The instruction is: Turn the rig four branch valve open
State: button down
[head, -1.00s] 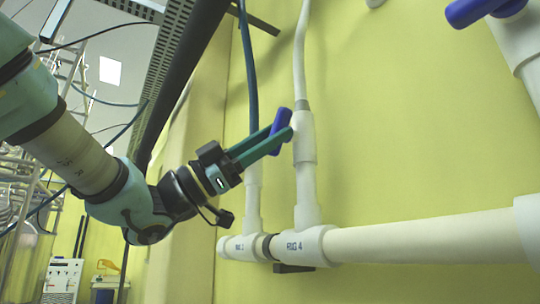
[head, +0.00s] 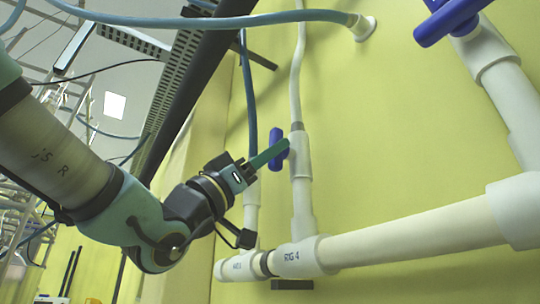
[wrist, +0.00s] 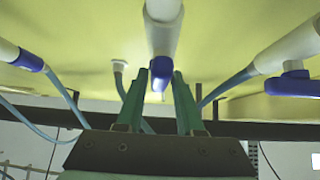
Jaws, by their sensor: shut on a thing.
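The rig four branch valve has a white body (head: 301,160) on a pipe that rises from the tee labelled RIG 4 (head: 291,257) in the head view. Its blue handle (head: 275,136) stands nearly upright, roughly in line with the pipe. My gripper (head: 279,153) comes from the lower left and is shut on this handle. In the wrist view the blue handle (wrist: 161,68) lies between the tips of my two green fingers, my gripper (wrist: 160,80) having one on each side. The near finger hides part of the handle in the head view.
A larger blue handle (head: 448,20) sits on another white pipe at upper right. In the wrist view, blue handles stand to the left (wrist: 31,61) and right (wrist: 292,84). A dark beam (head: 205,75) runs above my arm. The yellow wall (head: 390,130) is close behind the pipes.

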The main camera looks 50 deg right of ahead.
jog(key=shift+f, duration=0.1)
jog(key=c, duration=0.7)
grip_release()
jog(key=shift+p+v, duration=0.5)
jog(key=shift+v, duration=4.9)
